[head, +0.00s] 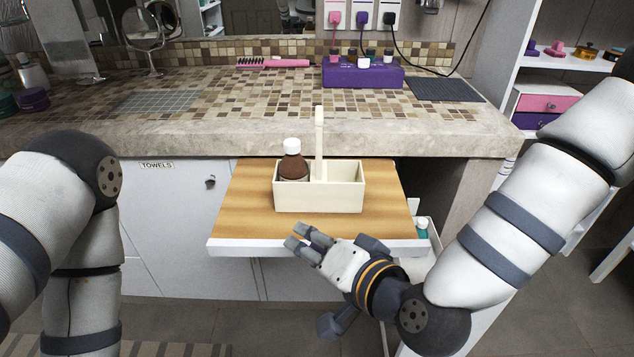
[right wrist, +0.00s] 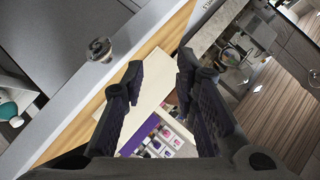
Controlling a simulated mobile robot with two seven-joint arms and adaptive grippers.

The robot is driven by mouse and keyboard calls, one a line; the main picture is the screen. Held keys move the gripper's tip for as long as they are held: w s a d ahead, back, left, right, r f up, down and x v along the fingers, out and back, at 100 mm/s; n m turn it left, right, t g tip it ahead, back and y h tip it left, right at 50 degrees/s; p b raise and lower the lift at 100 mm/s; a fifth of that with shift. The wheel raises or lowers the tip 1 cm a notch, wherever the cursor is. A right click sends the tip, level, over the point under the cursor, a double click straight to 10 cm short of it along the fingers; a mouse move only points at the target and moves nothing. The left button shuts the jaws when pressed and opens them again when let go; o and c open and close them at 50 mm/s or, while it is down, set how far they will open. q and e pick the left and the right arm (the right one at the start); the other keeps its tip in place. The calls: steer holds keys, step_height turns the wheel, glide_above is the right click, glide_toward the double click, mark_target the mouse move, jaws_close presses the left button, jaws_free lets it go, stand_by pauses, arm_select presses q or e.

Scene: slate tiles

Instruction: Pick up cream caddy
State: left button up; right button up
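The cream caddy (head: 345,196) stands upright on a pull-out wooden board, its tall handle rising from the middle. A brown bottle with a white cap (head: 292,160) stands in its left part. My right gripper (head: 297,236) is at the board's front edge, in front of the caddy and apart from it in the head view. In the right wrist view, its two dark fingers (right wrist: 160,65) are spread and empty, with a pale cream surface (right wrist: 143,88) beyond them that looks like the caddy's side. My left arm shows at the left, but its gripper is out of view.
The wooden board (head: 240,215) has bare room left and right of the caddy. The stone counter (head: 220,140) rises behind it, holding a purple box (head: 362,75) and a pink brush (head: 272,63). Below the board's right end is an open drawer (head: 424,262).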

mark_target(362, 171)
steer(key=w+d+r+m+h, duration=0.1)
steer(key=m, duration=0.4)
steer(key=w+d+r+m+t+h, duration=0.1)
steer(key=w+d+m, duration=0.1)
steer(key=m, duration=0.3)
steer(key=w+d+r+m+t+h, duration=0.1)
steer(key=m, duration=0.4)
steer(key=shift+w+d+r+m+h, duration=0.15)
steer(key=shift+w+m+h, duration=0.1)
steer(key=shift+m+h, duration=0.15)
steer(key=w+d+r+m+t+h, duration=0.1)
steer(key=d+m+h, duration=0.15)
steer(key=m, duration=0.55)
steer(key=w+d+r+m+h, duration=0.1)
steer(key=d+r+m+h, duration=0.15)
steer(key=m, duration=0.55)
steer(key=shift+y, duration=0.4)
steer(key=x, duration=0.6)
steer(key=f+x, duration=0.1)
steer(key=x, duration=0.5)
steer(key=shift+s+f, duration=0.1)
jaws_close()
